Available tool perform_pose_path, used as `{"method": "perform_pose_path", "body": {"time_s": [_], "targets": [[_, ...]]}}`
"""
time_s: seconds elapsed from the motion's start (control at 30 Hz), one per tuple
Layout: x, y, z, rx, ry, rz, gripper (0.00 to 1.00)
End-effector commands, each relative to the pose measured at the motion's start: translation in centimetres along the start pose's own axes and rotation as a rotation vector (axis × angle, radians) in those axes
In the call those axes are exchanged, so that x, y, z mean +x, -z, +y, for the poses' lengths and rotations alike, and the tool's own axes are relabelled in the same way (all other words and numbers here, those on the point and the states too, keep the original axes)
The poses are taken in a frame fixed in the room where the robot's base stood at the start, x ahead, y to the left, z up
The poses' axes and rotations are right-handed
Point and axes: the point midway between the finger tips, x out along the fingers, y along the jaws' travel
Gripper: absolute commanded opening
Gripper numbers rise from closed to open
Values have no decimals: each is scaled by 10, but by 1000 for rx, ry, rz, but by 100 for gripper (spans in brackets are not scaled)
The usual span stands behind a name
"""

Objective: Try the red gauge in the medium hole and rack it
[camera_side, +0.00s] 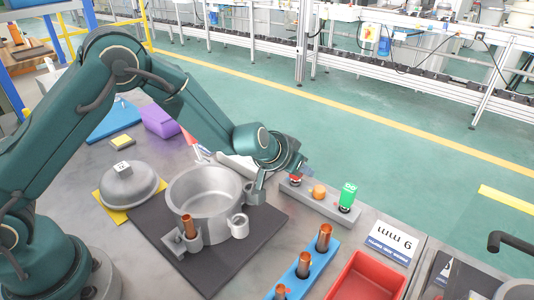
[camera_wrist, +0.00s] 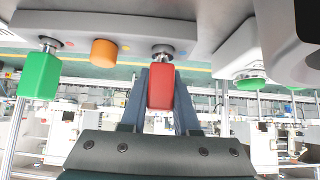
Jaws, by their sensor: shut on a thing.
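The red gauge (camera_wrist: 161,88) is between the two fingers of my gripper (camera_wrist: 160,95) in the wrist view. Its metal collar touches or nearly touches the grey rack (camera_wrist: 200,15); I cannot tell whether it is fully seated. In the side view my gripper (camera_side: 296,172) is at the left end of the rack (camera_side: 330,210), and the red gauge (camera_side: 295,180) shows only in part below it. A grey pot (camera_side: 205,192) with several ports around it stands left of the rack. I cannot tell which port is the medium hole.
On the same rack are an orange knob (camera_side: 319,192) and a green gauge (camera_side: 348,196). A blue holder (camera_side: 310,272) with copper tubes and a red tray (camera_side: 368,280) lie in front. A grey lid (camera_side: 130,183) is left of the pot. A white sign (camera_side: 390,245) is at right.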

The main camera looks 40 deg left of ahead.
Motion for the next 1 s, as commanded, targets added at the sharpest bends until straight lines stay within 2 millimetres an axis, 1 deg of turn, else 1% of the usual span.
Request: {"method": "perform_pose_path", "body": {"time_s": [0.03,0.07,0.1,0.13,0.43,0.53,0.8,1.0], "targets": [[1,0,0,1,0,1,0],[1,0,0,0,0,1,37],[1,0,0,0,0,1,52],[1,0,0,0,0,1,64],[0,-1,0,0,0,0,64],[-4,0,0,0,0,0,64],[-33,1,0,0,-1,3,64],[-48,0,0,0,0,2,64]]}}
